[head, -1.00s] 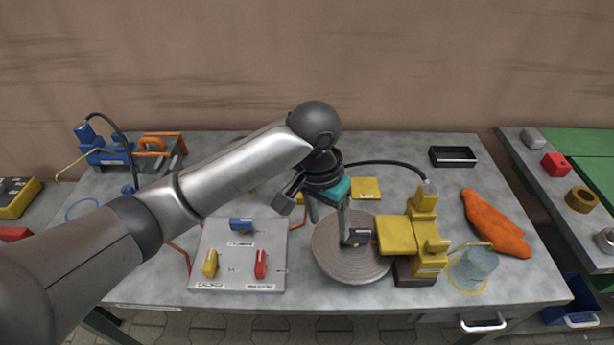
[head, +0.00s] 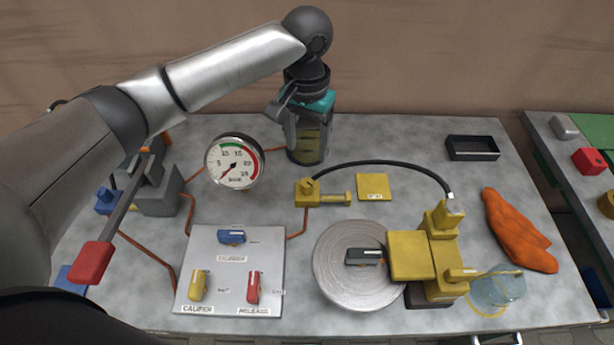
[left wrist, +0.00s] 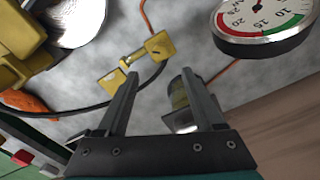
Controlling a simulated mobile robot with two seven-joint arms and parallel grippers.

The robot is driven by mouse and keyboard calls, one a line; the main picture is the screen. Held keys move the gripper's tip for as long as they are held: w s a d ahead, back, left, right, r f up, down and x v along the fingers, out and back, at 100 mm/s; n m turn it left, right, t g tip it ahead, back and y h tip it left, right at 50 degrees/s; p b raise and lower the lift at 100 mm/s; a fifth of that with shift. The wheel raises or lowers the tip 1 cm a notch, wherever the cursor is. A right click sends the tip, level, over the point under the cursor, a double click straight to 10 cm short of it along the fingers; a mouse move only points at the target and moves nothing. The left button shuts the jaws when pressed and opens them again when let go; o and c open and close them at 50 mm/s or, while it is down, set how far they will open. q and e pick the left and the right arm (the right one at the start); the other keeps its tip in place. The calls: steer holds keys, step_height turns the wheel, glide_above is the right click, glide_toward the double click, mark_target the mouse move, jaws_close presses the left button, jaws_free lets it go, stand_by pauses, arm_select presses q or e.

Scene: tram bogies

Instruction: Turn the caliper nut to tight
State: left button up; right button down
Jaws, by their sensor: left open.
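A yellow fitting (head: 308,192) with a short bar to its right lies on the bench, at one end of the black hose; I take it for the caliper nut's place. It also shows in the left wrist view (left wrist: 158,46). Beside it is a flat yellow plate (head: 373,187) with a small label I cannot read. The yellow caliper (head: 412,256) sits over the grey disc (head: 338,283). My left gripper (head: 309,130) is open and empty, behind the fitting and in front of the greenish reservoir (head: 309,156), partly covering it. My right gripper is not in view.
A round gauge (head: 235,163) stands left of the gripper. A panel (head: 190,243) carries blue, yellow and red levers. An orange cloth (head: 518,230), a glass jar (head: 497,288) and a black tray (head: 472,148) are at the right. A red-ended handle (head: 92,262) rises at the left.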

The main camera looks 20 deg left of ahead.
mark_target(307, 182)
arm_select(q)
step_height(307, 182, down, 10)
steer(key=b, duration=0.2)
steer(key=shift+f+b, duration=0.2)
steer(key=shift+b, duration=0.2)
steer(key=shift+w+f, duration=0.1)
steer(key=shift+f, duration=0.45)
jaws_close()
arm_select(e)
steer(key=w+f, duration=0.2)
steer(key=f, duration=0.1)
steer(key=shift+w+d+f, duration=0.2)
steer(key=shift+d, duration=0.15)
